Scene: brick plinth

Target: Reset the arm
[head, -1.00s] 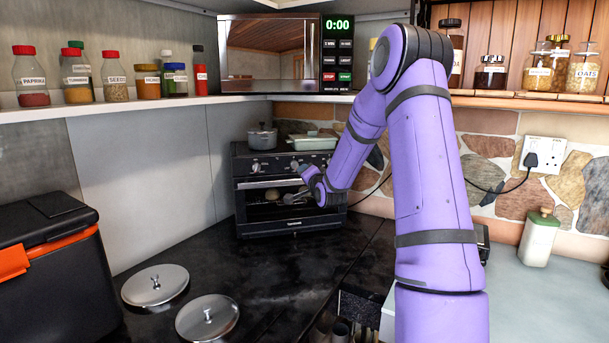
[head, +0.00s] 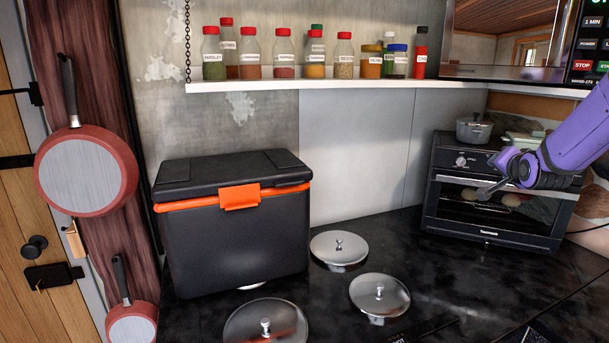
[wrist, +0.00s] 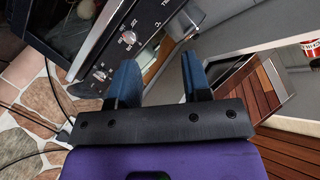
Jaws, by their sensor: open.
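My gripper (head: 494,188) is at the right in the head view, in front of the toaster oven (head: 497,235), at the end of my purple arm. In the wrist view my gripper (wrist: 160,85) has its two blue fingers apart with nothing between them. The oven's control panel with knobs (wrist: 115,50) shows beyond the fingers there. Food shows behind the oven's glass in the head view. I cannot tell whether the fingers touch the oven.
A black cooler (head: 235,235) with an orange latch stands on the dark counter. Several metal lids (head: 340,247) lie right of and in front of it. Spice jars (head: 285,55) line the shelf (head: 300,87). A grey pot (head: 473,130) sits on the oven. Pans (head: 88,172) hang at the left.

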